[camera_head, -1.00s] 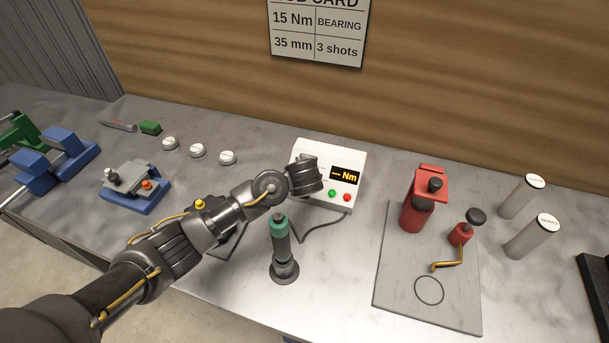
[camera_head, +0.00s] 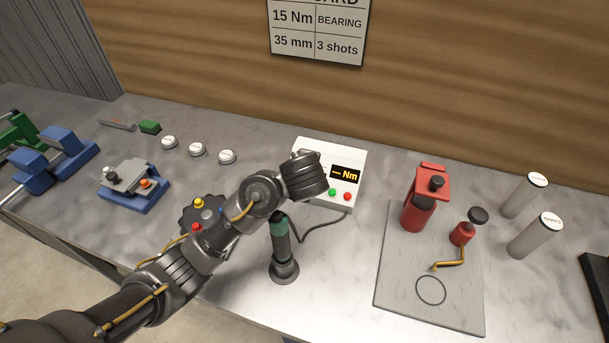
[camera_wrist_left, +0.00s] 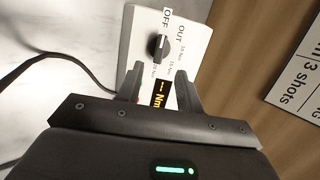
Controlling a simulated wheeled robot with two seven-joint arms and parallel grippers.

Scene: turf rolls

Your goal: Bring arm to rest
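My left arm (camera_head: 180,268) comes in from the lower left and reaches over the table toward the white control box (camera_head: 349,157). Its wrist covers the left part of the box in the head view, and the fingers cannot be made out there. In the left wrist view, my left gripper (camera_wrist_left: 160,82) is open with nothing between its fingers. The box (camera_wrist_left: 196,47) lies beyond the fingertips, with its black knob (camera_wrist_left: 158,47) and lit Nm display showing. The knob's pointer is near OFF. My right gripper is not in view.
A dark tool with a green collar (camera_head: 279,228) stands upright just below my wrist, with a cable behind it. Red tools (camera_head: 417,211) stand on a grey mat (camera_head: 400,290) at right, beside two capped cylinders (camera_head: 536,235). Blue fixtures (camera_head: 132,190) are at left.

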